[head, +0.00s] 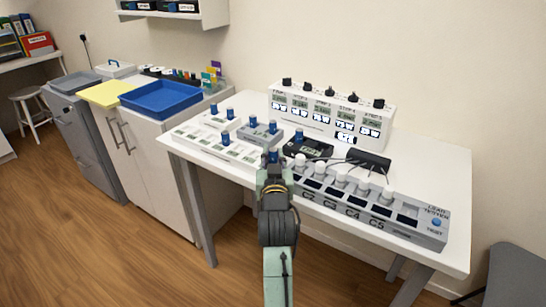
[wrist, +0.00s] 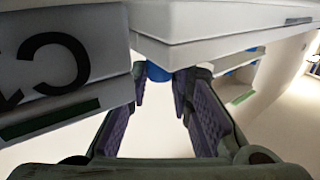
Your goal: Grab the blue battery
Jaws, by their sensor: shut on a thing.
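A blue battery (head: 273,156) shows at the tip of my gripper (head: 273,165), near the front edge of the white table (head: 440,190). In the wrist view, a small blue part of the battery (wrist: 158,72) shows between the two fingertips of my gripper (wrist: 160,84); the rest is hidden under a pale edge. My gripper is shut on this battery. Several other blue batteries stand on the table, including one on a white tray (head: 190,130), one on a small grey block (head: 262,136) and one on the black device (head: 308,148).
The grey load tester (head: 425,230) with several white knobs runs along the table front, right of my gripper. A white step panel (head: 330,110) stands behind. A black box (head: 369,158) with cables lies between. A blue tray (head: 160,99) sits on the left cabinet. The right table end is clear.

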